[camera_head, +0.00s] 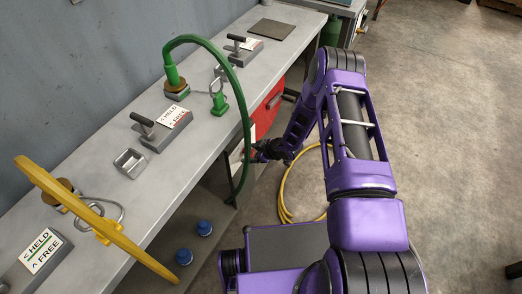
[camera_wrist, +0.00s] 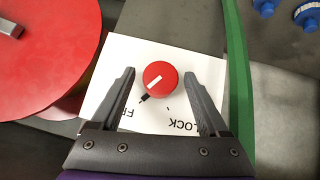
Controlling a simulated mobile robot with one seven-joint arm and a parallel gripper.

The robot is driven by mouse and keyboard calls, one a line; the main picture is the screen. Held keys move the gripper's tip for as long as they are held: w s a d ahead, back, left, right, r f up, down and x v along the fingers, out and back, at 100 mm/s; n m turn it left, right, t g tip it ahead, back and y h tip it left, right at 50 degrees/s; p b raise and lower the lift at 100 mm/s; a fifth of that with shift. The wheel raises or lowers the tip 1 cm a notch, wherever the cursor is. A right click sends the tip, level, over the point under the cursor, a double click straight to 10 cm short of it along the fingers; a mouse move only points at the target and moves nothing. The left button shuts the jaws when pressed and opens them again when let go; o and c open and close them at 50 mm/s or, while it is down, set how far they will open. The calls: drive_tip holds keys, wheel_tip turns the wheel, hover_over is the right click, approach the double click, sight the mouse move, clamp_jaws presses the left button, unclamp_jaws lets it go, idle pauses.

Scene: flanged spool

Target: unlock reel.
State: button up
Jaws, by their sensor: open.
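A round red knob (camera_wrist: 160,75) with a white bar on its face sits on a white panel (camera_wrist: 120,62) in the wrist view. The panel carries upside-down lettering, partly hidden by my fingers: "FR…" at lower left and "LOCK" at lower right. A short black mark lies at the knob's lower-left edge. My gripper (camera_wrist: 160,82) is open, with one finger on each side of the knob and a gap on both sides. A large red reel disc (camera_wrist: 45,55) fills the left of the wrist view. In the head view, the reel (camera_head: 268,104) is under the bench and my gripper (camera_head: 266,150) is before it.
A green curved bar (camera_head: 247,130) arches over the bench edge; it also runs beside my right finger in the wrist view (camera_wrist: 238,75). A yellow bar (camera_head: 70,205), toggle clamps and HELD/FREE plates stand on the grey bench. A yellow hose (camera_head: 284,205) lies on the floor.

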drive_tip(key=p+v, duration=0.2)
drive_tip(key=v, duration=1.4)
drive_tip(key=shift+s+r+p, duration=0.15)
drive_tip(key=shift+r+p, duration=0.2)
drive_tip(key=shift+d, duration=0.2)
